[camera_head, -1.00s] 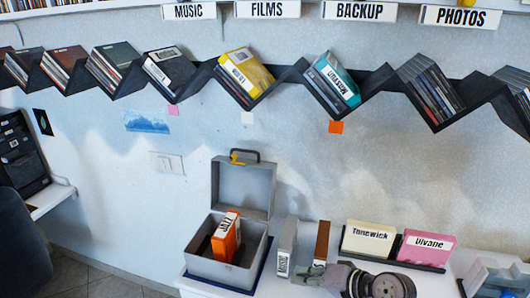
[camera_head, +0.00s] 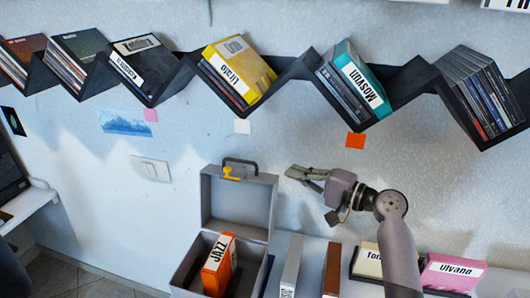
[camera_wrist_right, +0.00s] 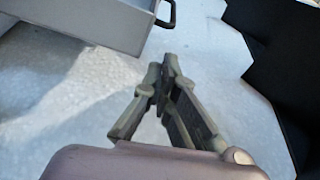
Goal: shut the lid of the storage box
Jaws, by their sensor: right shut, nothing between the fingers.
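The grey storage box (camera_head: 190,262) stands on the white table with its lid (camera_head: 237,203) raised upright at the back. The lid has a dark handle and a yellow latch (camera_head: 230,173) at its top. An orange JAZZ case (camera_head: 219,264) stands inside the box. My right gripper (camera_head: 290,171) is shut and empty, in the air just right of the lid's upper edge and apart from it. In the right wrist view my gripper (camera_wrist_right: 160,72) points toward part of the grey lid (camera_wrist_right: 100,18) and its dark handle (camera_wrist_right: 167,12). My left gripper is not in view.
Grey (camera_head: 291,265) and brown (camera_head: 331,270) cases stand right of the box. Cream (camera_head: 366,262) and pink (camera_head: 452,273) cases stand further right, partly behind my right arm. A dark zigzag shelf (camera_head: 292,68) with disc cases runs along the wall above.

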